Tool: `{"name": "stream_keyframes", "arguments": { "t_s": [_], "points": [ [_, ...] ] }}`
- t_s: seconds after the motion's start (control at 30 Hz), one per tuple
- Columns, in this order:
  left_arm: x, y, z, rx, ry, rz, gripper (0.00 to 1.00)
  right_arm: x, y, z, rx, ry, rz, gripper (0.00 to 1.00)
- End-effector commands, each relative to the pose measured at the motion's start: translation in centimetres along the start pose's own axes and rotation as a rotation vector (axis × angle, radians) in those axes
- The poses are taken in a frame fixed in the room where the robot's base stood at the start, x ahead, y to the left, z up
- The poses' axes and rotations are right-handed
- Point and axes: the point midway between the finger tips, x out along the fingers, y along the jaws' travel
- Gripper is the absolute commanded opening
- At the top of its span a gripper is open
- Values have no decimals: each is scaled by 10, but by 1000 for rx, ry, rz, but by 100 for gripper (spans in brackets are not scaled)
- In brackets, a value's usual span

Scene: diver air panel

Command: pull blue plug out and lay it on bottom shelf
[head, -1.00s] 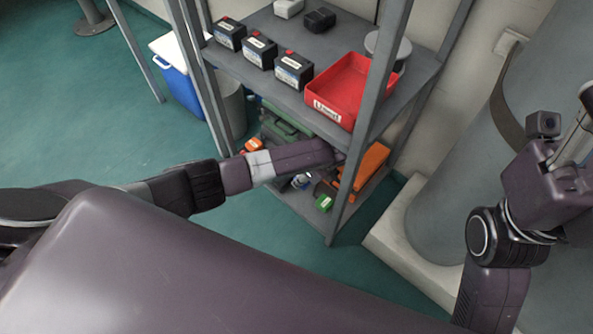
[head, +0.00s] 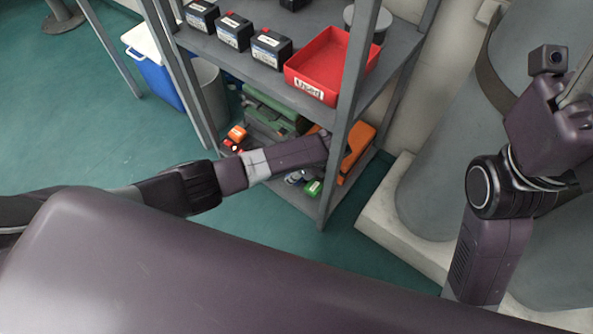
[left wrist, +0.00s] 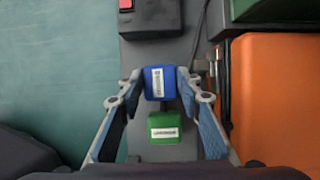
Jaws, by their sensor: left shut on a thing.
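The blue plug (left wrist: 159,84), with a white label, sits between the fingertips of my left gripper (left wrist: 160,88) in the left wrist view. The gripper is shut on it. A green labelled block (left wrist: 164,127) lies just below the plug in that view, over the grey bottom shelf (left wrist: 150,52). I cannot tell whether the plug touches the shelf. The green block (head: 314,187) shows there near the shelf's front corner. My right gripper is outside the picture.
An orange case (left wrist: 275,100) lies right of the plug. A green case (left wrist: 265,10) and a dark item with a red top (left wrist: 148,15) lie further back. In the head view a red tray (head: 327,62) and several batteries stand on the shelf above. The front post (head: 347,110) is close to my arm.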

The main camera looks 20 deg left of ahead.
Motion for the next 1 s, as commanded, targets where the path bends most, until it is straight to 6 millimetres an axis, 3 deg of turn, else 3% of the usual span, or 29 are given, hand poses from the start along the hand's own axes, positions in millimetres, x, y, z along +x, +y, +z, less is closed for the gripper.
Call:
{"name": "stream_keyframes", "arguments": {
  "t_s": [0.5, 0.53, 0.6, 0.7, 1.0],
  "points": [
    [2, 0, -1, 0, 0, 0, 0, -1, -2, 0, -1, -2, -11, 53],
    [2, 0, -1, 0, 0, -1, 36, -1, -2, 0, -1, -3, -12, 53],
    [2, 0, -1, 0, 0, -1, 44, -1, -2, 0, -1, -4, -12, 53],
    [2, 0, -1, 0, 0, -1, 53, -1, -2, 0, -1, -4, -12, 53],
    [1, -1, -1, 0, 0, -2, 53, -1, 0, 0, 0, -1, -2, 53]
  ]
}}
